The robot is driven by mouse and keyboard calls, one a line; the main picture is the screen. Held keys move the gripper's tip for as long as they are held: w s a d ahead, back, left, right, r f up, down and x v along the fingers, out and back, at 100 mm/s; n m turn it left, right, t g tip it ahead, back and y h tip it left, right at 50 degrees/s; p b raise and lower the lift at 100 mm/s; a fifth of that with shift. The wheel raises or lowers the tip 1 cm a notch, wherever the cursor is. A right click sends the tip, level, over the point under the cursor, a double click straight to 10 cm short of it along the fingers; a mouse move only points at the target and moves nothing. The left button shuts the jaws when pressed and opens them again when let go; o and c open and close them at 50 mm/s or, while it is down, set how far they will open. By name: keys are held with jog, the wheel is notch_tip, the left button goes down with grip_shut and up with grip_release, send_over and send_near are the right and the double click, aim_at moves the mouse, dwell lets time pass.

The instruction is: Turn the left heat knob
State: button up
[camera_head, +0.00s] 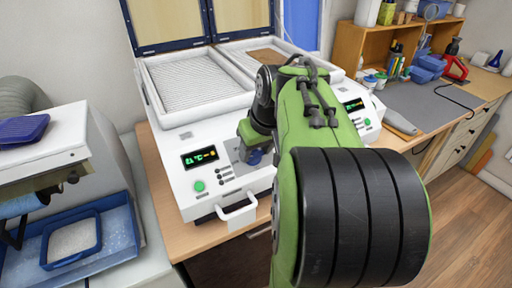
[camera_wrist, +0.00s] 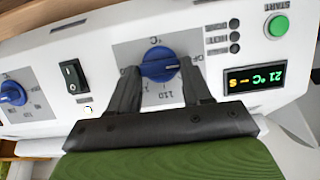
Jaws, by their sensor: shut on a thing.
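The left heat knob is blue and round, on the white front panel of the forming machine (camera_head: 270,185). In the wrist view the knob (camera_wrist: 160,68) sits on a grey dial plate with °C marks. My gripper (camera_wrist: 159,70) is shut on it, one black finger on each side. In the head view the gripper is mostly hidden by my green arm, and a bit of the blue knob (camera_head: 254,158) shows beside it. The left display (camera_head: 199,156) lights up and reads 21 °C in the wrist view (camera_wrist: 255,78).
A second blue knob (camera_wrist: 12,92) and a black rocker switch (camera_wrist: 73,76) are beside it in the wrist view. A green start button (camera_head: 199,186) and a white handle (camera_head: 236,213) are on the machine's front. The blue tray (camera_head: 75,240) stands at the left.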

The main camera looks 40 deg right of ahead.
jog(key=m+p, duration=0.2)
jog(key=p, duration=0.1)
jog(key=m+y+p, duration=0.1)
jog(key=shift+s+d+r+m+t+p, duration=0.2)
jog(key=shift+d+m+t+p, duration=0.1)
jog(key=shift+m+p, duration=0.1)
jog(key=shift+d+f+m+t+y+p, duration=0.1)
jog(key=shift+m+t+y+p, duration=0.2)
jog(key=shift+m+p, duration=0.55)
jog(key=shift+f+m+t+y+p, duration=0.1)
jog(key=shift+m+t+y+p, duration=0.2)
jog(key=shift+m+p, duration=0.55)
jog(key=shift+m, duration=0.3)
jog(key=o, duration=1.1)
jog(key=shift+f, duration=0.1)
jog(key=shift+c, duration=0.2)
jog(key=p+v, duration=0.4)
jog(key=v, duration=1.1)
jog(key=shift+r+p, duration=0.4)
